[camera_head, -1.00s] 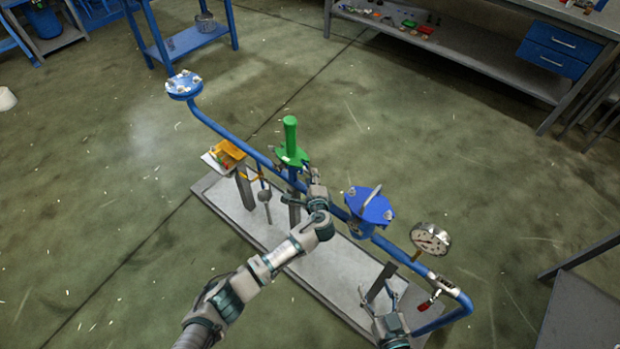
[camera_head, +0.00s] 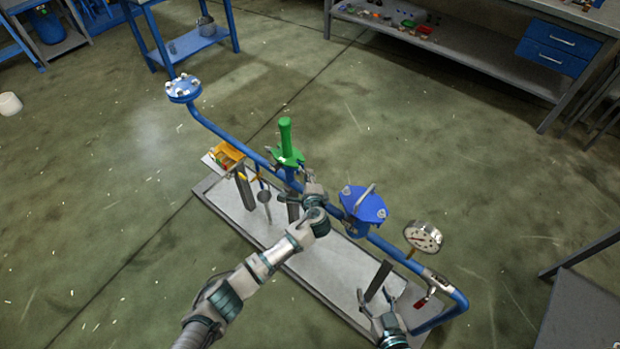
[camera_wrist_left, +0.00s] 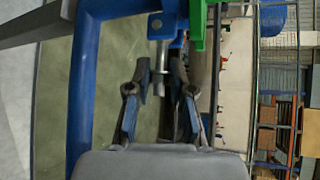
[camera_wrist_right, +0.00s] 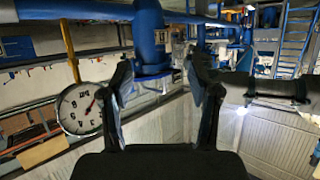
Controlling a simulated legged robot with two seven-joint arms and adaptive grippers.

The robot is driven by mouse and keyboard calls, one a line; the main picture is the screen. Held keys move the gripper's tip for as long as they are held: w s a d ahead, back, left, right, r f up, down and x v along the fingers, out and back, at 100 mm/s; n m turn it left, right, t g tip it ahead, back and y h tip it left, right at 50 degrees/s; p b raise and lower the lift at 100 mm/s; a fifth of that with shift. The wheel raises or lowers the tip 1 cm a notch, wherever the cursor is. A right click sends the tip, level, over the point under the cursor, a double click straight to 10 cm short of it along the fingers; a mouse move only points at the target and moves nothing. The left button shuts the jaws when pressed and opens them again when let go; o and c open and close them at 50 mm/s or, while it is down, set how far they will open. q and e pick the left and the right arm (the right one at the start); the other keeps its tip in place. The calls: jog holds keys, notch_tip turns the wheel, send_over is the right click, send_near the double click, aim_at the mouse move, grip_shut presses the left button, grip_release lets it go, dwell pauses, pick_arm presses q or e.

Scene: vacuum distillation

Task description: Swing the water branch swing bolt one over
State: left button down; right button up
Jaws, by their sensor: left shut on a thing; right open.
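A green upright handle (camera_head: 286,137) on a green flange (camera_head: 287,158) stands on the blue pipe (camera_head: 232,139). My left gripper (camera_head: 315,187) is beside the pipe, just right of and below that flange. In the left wrist view, a grey swing bolt (camera_wrist_left: 158,66) with a round eye hangs beside a blue lug, between the gripper's fingers (camera_wrist_left: 160,82). The gripper is shut on the bolt; its end is partly hidden. My right gripper (camera_head: 378,300) is open and empty below the pipe near the front. In the right wrist view its fingers (camera_wrist_right: 163,88) are apart.
A blue cover (camera_head: 364,205) with a bar handle stands on the pipe, with a gauge (camera_head: 424,236) and a red-handled valve (camera_head: 421,303) further right.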

pick_arm(q)
jog(key=shift+r+p, duration=0.3)
jog(key=shift+p, duration=0.25)
jog(key=r+g+h+p, duration=0.1)
jog(key=p, duration=0.1)
jog(key=n+g+p, duration=0.1)
jog(key=p, duration=0.1)
jog(key=shift+w+r+h+p, duration=0.15)
jog(key=shift+r+h+p, duration=0.2)
jog(key=shift+h+p, duration=0.05)
pick_arm(e)
jog(key=s+d+f+g+h, duration=0.1)
jog(key=s+d+f+g, duration=0.2)
jog(key=s+g, duration=0.4)
jog(key=s+d+f+g+h, duration=0.2)
jog(key=s+d+f+g, duration=0.15)
jog(key=s, duration=0.55)
pick_arm(q)
jog(key=p, duration=0.2)
jog(key=r+n+g+h+p, duration=0.1)
jog(key=p, duration=0.1)
jog(key=shift+w+a+r+n+g+h, duration=0.1)
jog(key=shift+w+a+n+g+h, duration=0.05)
jog(key=shift+w+n+g+h, duration=0.15)
pick_arm(e)
notch_tip(320, 180, down, 14)
jog(key=a, duration=0.1)
jog(key=shift+w+a+r+g, duration=0.15)
jog(key=shift+a+g, duration=0.05)
jog(key=shift+g, duration=0.15)
